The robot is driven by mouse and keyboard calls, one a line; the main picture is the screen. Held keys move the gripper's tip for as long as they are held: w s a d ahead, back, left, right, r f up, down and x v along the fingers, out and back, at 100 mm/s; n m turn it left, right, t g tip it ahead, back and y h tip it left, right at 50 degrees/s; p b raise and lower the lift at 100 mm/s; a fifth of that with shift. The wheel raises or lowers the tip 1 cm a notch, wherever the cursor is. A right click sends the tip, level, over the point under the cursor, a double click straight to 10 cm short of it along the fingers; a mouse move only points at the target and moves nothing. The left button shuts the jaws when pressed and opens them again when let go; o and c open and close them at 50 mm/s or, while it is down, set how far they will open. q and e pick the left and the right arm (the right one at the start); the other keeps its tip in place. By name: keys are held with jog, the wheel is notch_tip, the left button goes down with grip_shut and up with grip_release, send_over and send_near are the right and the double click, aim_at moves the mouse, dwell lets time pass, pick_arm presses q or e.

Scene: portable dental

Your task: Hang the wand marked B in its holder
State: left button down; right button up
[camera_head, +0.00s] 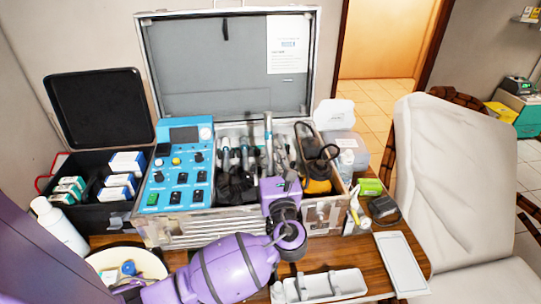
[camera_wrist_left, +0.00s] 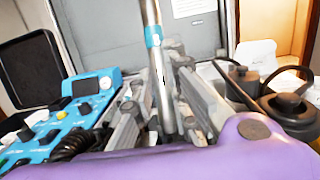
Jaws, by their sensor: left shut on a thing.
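My left gripper (camera_head: 272,176) reaches from the left over the open metal case (camera_head: 190,237). It is shut on a slim silver wand (camera_head: 268,135) with a light blue band, held roughly upright above the holders. In the left wrist view the wand (camera_wrist_left: 157,60) stands between the grey fingers (camera_wrist_left: 165,110). No letter B can be read on it. Other wands (camera_head: 235,160) stand in the holder row in the middle of the case, left of my gripper. The holder spots behind my gripper are partly hidden. My right gripper does not show.
A blue control panel (camera_head: 184,135) fills the case's left side. Black and orange items (camera_head: 318,183) fill its right compartment. A black open box (camera_head: 97,215) stands left. A white tray (camera_head: 330,286), a bottle (camera_head: 60,226) and a bowl (camera_head: 150,264) stand around the case.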

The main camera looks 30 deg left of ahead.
pick_arm(q)
jog(key=shift+s+d+f+b, duration=0.15)
jog(key=shift+s+f+b, duration=0.05)
jog(key=shift+f, duration=0.45)
jog(key=shift+s+d+f+b, duration=0.15)
jog(key=shift+f, duration=0.45)
jog(key=c, duration=1.7)
grip_release()
jog(key=shift+o, duration=0.3)
jog(key=shift+s+d, duration=0.1)
